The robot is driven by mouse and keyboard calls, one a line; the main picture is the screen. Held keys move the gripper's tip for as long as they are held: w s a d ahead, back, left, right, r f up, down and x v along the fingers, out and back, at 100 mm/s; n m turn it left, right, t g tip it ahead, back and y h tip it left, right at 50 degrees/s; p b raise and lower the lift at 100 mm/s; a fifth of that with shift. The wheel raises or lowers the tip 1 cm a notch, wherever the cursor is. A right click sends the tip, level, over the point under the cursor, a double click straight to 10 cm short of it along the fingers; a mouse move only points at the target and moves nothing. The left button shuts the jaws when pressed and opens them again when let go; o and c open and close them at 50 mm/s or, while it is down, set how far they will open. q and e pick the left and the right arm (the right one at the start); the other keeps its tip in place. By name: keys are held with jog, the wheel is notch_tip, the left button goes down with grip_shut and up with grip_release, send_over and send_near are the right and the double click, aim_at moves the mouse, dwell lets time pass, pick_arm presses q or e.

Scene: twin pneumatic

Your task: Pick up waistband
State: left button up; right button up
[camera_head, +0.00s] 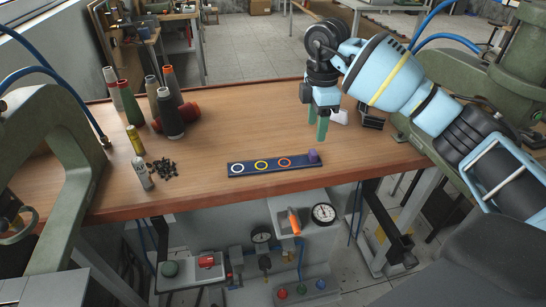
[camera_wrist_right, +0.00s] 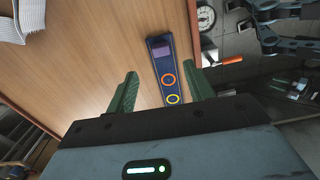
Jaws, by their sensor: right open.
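A dark blue strip (camera_head: 247,169) with white, yellow and orange rings lies near the table's front edge. A small purple piece (camera_head: 313,156) sits on its right end. I cannot tell for sure which thing is the waistband. In the right wrist view the strip (camera_wrist_right: 165,67) shows with the purple piece (camera_wrist_right: 161,50) at its far end. My right gripper (camera_head: 317,128) is open and empty, its green fingers pointing down above the table, behind the purple piece. In the wrist view the strip's ringed end lies between the fingers, nearer the right one. My left gripper is not in view.
Several thread spools (camera_head: 168,115) stand or lie on the table's left, with a grey can (camera_head: 141,172) and dark small parts (camera_head: 162,170) in front. Green machines flank the table (camera_head: 220,118). A white thing (camera_head: 340,117) lies behind my right gripper. The middle is clear.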

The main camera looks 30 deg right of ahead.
aim_at(312, 152)
jog(key=shift+s+f, duration=0.35)
jog(key=shift+f, duration=0.8)
jog(key=shift+w+a+f, duration=0.1)
jog(key=shift+w+f, duration=0.05)
jog(key=shift+f, duration=1)
jog(key=shift+w+a+f, duration=0.1)
jog(key=shift+w+f, duration=0.05)
jog(key=shift+f, duration=1)
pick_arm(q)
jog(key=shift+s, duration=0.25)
pick_arm(e)
jog(key=shift+f, duration=0.4)
jog(key=c, duration=0.9)
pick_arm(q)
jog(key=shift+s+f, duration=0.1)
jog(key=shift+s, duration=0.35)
pick_arm(e)
jog(key=shift+c, duration=0.9)
jog(key=shift+r, duration=0.1)
